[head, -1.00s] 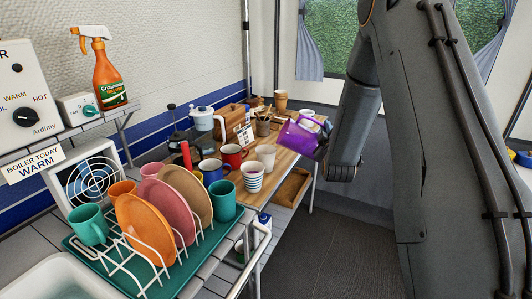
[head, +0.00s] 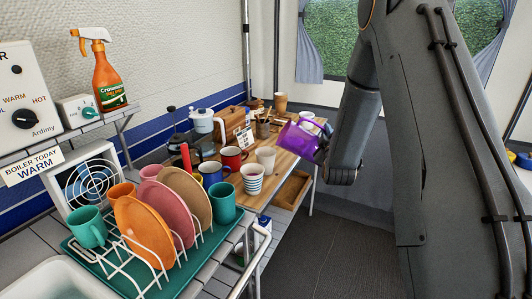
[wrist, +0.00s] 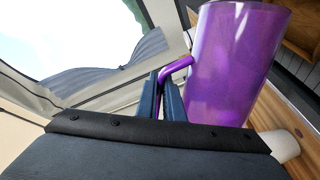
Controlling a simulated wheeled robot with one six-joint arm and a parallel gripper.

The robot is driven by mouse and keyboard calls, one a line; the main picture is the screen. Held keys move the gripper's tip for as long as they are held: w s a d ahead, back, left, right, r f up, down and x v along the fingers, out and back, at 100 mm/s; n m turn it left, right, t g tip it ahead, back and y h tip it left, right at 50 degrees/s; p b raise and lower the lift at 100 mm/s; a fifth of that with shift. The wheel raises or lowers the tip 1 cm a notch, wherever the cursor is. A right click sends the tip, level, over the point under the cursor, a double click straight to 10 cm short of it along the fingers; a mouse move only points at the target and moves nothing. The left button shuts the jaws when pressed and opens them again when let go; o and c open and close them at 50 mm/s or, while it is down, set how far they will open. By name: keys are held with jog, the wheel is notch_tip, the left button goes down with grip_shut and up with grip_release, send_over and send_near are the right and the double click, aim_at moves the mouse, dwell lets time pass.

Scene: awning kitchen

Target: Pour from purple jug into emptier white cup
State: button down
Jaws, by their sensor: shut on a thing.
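The purple jug (head: 297,141) is in the air over the right edge of the wooden counter (head: 283,164), tilted to the left in the head view. My gripper (wrist: 166,82) is shut on its handle; the translucent jug body (wrist: 232,65) fills the upper right of the wrist view. A plain white cup (head: 265,159) stands upright on the counter, left of and below the jug. A white cup with blue stripes (head: 252,181) stands nearer. A white rounded thing (wrist: 283,146) shows under the jug in the wrist view. I cannot tell the cups' fill levels.
A red mug (head: 232,157) and a blue mug (head: 213,173) stand left of the white cups. A dish rack (head: 150,245) with plates and mugs is in the near left. The floor at right is open.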

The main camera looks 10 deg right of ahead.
dwell(0.9)
jog(key=shift+d+f+m+b, duration=0.35)
jog(key=shift+f+m+b, duration=0.15)
jog(key=shift+m, duration=0.2)
jog(key=shift+s+d+r+m, duration=0.1)
jog(key=shift+r+m, duration=0.05)
jog(key=shift+m, duration=0.75)
jog(key=shift+d+f+m+b, duration=0.25)
jog(key=shift+m+b, duration=0.1)
jog(key=shift+m, duration=0.45)
jog(key=shift+s+d+f+m+b, duration=0.15)
jog(key=shift+d+f+m+b, duration=0.25)
jog(key=shift+m, duration=0.4)
jog(key=f+m, duration=0.1)
jog(key=m+b, duration=0.1)
jog(key=shift+d+f+m, duration=0.25)
jog(key=shift+f+m, duration=0.05)
jog(key=shift+f, duration=0.1)
jog(key=shift+a+f+m+b, duration=0.15)
jog(key=shift+f+m+b, duration=1)
jog(key=shift+f+m, duration=0.45)
jog(key=shift+s+r, duration=0.1)
